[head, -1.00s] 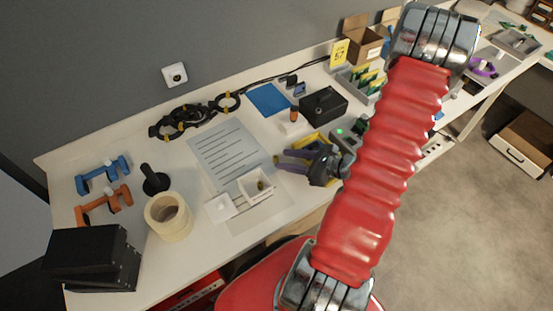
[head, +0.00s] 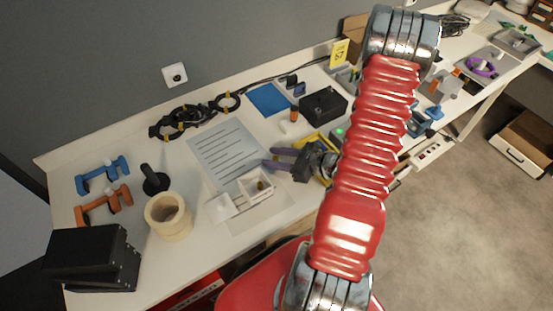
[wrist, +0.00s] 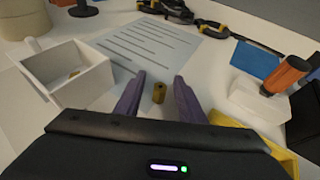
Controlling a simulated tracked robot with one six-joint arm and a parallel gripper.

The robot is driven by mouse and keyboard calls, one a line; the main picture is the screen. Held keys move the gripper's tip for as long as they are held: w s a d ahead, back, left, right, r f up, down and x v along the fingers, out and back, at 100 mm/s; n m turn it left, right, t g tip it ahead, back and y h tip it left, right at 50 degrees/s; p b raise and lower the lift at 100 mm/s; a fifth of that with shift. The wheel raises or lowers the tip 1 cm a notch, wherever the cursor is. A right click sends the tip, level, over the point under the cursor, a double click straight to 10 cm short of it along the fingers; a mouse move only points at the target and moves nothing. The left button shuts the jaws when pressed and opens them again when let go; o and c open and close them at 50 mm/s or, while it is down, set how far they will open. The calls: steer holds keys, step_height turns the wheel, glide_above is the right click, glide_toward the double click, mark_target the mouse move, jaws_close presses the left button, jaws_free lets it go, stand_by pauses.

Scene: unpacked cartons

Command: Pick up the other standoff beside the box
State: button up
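A small brass standoff (wrist: 159,92) stands on the table in the wrist view, between the two purple fingers of my gripper (wrist: 158,80). The fingers are open and apart from it on both sides. In the head view my gripper (head: 268,157) is low over the table, right of and behind the box; I cannot make out this standoff there. The open white box (wrist: 75,78) is left of my gripper in the wrist view and at the table's front in the head view (head: 270,197). Another brass standoff (head: 261,185) lies inside it.
A white lid (head: 221,208) lies left of the box, with a printed sheet (head: 225,152) behind. A yellow tray (wrist: 262,138) and an orange-handled tool (wrist: 287,75) are close on the right.

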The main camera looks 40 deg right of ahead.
steer(key=shift+w, duration=0.1)
stand_by(0.5)
jaws_close()
